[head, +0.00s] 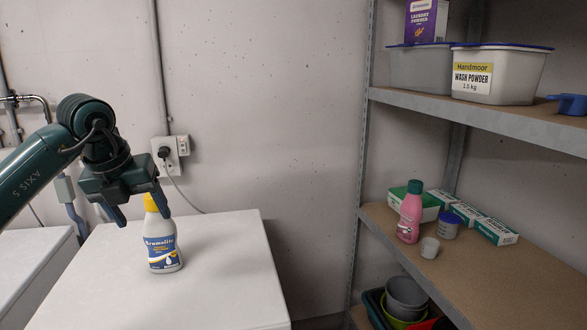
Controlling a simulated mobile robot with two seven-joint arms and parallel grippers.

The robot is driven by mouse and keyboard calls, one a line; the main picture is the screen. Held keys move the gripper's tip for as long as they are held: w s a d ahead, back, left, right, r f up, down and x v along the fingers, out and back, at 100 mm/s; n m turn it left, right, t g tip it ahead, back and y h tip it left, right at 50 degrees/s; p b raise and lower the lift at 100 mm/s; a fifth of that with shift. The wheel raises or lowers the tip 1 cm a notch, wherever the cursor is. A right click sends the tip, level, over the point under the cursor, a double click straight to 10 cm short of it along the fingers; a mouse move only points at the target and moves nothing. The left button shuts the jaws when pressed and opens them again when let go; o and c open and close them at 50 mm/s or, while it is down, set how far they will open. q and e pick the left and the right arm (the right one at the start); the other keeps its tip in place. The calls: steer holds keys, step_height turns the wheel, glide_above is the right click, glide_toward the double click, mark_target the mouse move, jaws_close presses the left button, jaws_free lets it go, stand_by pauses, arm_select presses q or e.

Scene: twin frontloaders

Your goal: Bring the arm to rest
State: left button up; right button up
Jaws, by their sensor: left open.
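My left gripper (140,212) is open, pointing down, with its arm coming in from the left. A white bottle (163,245) with a blue label and yellow cap stands upright on the white machine top (215,290). The gripper is just above and in front of the bottle in the picture, with one finger partly covering the yellow cap. I cannot tell whether a finger touches the bottle. Nothing is held between the fingers. My right gripper is not in view.
A shelf unit (480,115) stands at the right. It holds wash powder tubs (497,75), a blue scoop (570,103), a pink bottle (411,212), a small cup (429,248) and several boxes. A second white top (30,265) lies at the left. The machine top right of the bottle is clear.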

arm_select(q)
steer(key=d+f+m+g+h, duration=0.15)
steer(key=d+f+h, duration=0.25)
steer(key=d+f, duration=0.4)
steer(key=s+d+n+t+h+p, duration=0.1)
steer(key=s+d+n+h, duration=0.3)
steer(key=d+h, duration=0.45)
steer(key=s+d+n+t+h+p, duration=0.1)
steer(key=s+d+t+h+p, duration=0.1)
steer(key=s+d+h, duration=0.6)
steer(key=a+f+n+t+y+p, duration=0.1)
steer(key=a+f+n+t+y, duration=0.3)
steer(key=f+n+t+y, duration=0.45)
steer(key=a+f+n+t+y, duration=0.3)
steer(key=f+n+y, duration=0.15)
steer(key=n, duration=0.75)
steer(key=s+a+f+n+g+y, duration=0.4)
steer(key=s+f+n+g+y, duration=0.1)
steer(key=s+f, duration=0.7)
steer(key=shift+s+a+f+n+g+p, duration=0.15)
steer(key=shift+s+f+n+g+p, duration=0.1)
steer(key=shift+f+n+g+p, duration=0.35)
steer(key=shift+s+f, duration=0.1)
steer(key=shift+s, duration=0.15)
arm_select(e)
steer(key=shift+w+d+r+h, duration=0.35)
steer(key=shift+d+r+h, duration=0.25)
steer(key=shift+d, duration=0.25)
